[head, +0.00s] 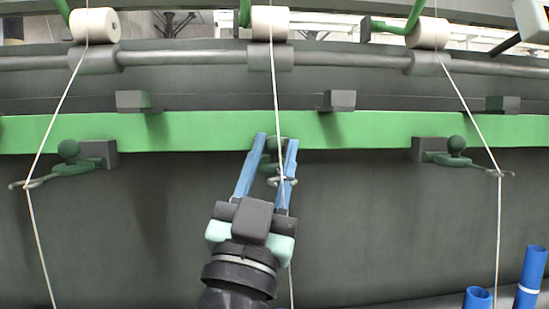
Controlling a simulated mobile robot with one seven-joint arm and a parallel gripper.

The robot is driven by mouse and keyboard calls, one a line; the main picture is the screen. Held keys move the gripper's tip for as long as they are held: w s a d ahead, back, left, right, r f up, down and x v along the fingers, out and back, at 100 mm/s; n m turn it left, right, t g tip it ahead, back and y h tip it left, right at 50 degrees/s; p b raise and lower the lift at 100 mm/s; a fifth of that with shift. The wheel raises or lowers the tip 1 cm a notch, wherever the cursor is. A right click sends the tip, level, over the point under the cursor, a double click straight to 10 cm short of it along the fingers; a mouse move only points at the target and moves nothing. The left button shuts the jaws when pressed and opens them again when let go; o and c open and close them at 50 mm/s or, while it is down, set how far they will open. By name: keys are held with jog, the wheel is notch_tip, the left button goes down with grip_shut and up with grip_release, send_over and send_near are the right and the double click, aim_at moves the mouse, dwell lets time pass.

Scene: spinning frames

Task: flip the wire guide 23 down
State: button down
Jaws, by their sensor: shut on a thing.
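The middle wire guide (270,159) is a green lever with a round knob and a wire curl at its front end, mounted on the green rail (200,131). I see no number on it. My gripper (275,142) reaches up from below, with one long blue finger on each side of this guide near its knob, and is shut on it. The fingers hide part of the guide and its mount. A white thread (275,95) runs down past the curl and behind my gripper.
Similar guides stand at left (70,162) and right (455,158), each with a thread through its curl. White rollers (270,23) sit on a grey bar above. Blue tubes (530,275) stand at the lower right. The dark panel below the rail is mostly clear.

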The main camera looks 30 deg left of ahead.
jog(key=shift+a+f, duration=0.25)
jog(key=shift+a, duration=0.1)
jog(key=c, duration=0.6)
grip_release()
jog(key=shift+c, duration=0.2)
jog(key=shift+d, duration=0.1)
jog(key=shift+f, duration=0.1)
jog(key=b+v, duration=0.3)
jog(key=v, duration=0.9)
jog(key=shift+s+b, duration=0.4)
jog(key=shift+s, duration=0.05)
jog(key=shift+d, duration=0.15)
